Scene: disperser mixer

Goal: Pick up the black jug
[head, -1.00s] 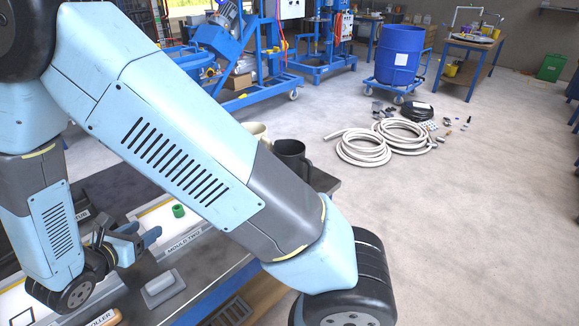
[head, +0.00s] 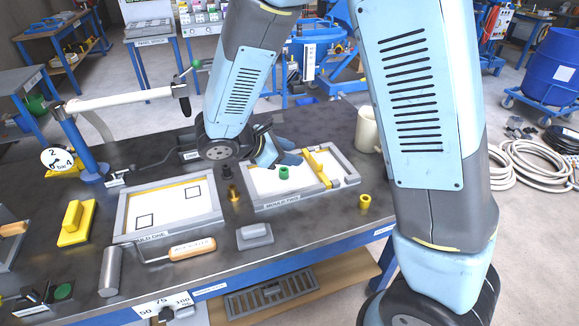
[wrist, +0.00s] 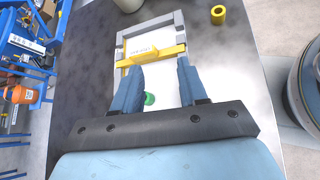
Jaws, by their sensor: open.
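The black jug does not show in either view now; my arm covers the area right of the cream jug (head: 368,130) in the head view. The cream jug stands at the right back of the dark bench (head: 330,215), partly behind my arm. A pale round shape at the top of the wrist view (wrist: 128,4) looks like the cream jug. My gripper (head: 284,156) is open and empty above the mould two frame (head: 262,203). In the wrist view its two blue fingers (wrist: 161,75) are spread over the same frame.
A green ring (head: 284,172) and a yellow bar (head: 318,168) are in mould two. A yellow cup (head: 365,202) stands at its right. Mould one (head: 125,222), a roller (head: 192,248) and a gauge post (head: 78,148) are to the left. Hoses (head: 530,165) lie on the floor.

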